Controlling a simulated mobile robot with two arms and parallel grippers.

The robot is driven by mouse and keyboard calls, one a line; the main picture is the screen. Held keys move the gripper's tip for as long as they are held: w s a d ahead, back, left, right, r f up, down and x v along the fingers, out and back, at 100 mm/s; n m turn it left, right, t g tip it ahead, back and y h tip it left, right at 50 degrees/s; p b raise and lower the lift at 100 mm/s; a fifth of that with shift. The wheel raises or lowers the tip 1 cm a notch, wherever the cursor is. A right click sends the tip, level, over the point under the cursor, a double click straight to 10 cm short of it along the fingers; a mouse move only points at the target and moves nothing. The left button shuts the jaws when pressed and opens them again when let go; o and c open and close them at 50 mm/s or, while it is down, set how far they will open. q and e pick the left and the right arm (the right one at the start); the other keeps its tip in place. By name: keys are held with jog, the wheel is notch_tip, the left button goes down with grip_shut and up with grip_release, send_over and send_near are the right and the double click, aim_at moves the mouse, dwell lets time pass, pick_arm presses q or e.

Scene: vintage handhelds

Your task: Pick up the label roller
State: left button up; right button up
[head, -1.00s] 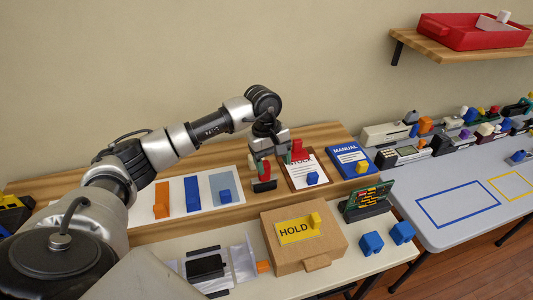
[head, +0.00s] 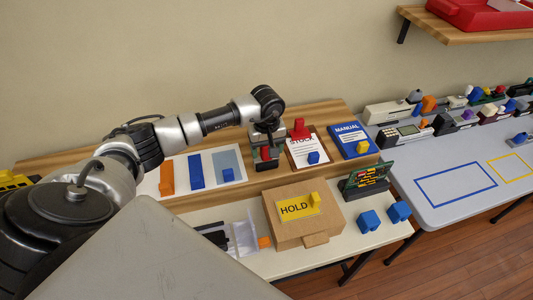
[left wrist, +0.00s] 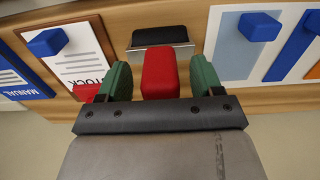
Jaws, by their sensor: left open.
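The label roller has a red handle (left wrist: 160,72) and a black roller end (left wrist: 160,37), and lies on the wooden shelf. In the head view the roller (head: 267,165) is between the colour strips and the STOCK clipboard, partly hidden by my gripper. My left gripper (head: 266,153) is over it. In the left wrist view the green fingers of this gripper (left wrist: 160,82) are open, one on each side of the red handle. My right gripper is not in view.
A sheet with orange and blue strips (head: 195,171) is left. A HOLD box (head: 282,222) stands in front, lower down.

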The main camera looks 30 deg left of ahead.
pick_arm(q)
jog(key=shift+f, duration=0.55)
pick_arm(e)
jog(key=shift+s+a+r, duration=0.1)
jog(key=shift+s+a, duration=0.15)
pick_arm(q)
jog(key=c, duration=1.1)
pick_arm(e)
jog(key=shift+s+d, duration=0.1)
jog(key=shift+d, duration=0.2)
pick_arm(q)
jog(key=shift+r, duration=0.1)
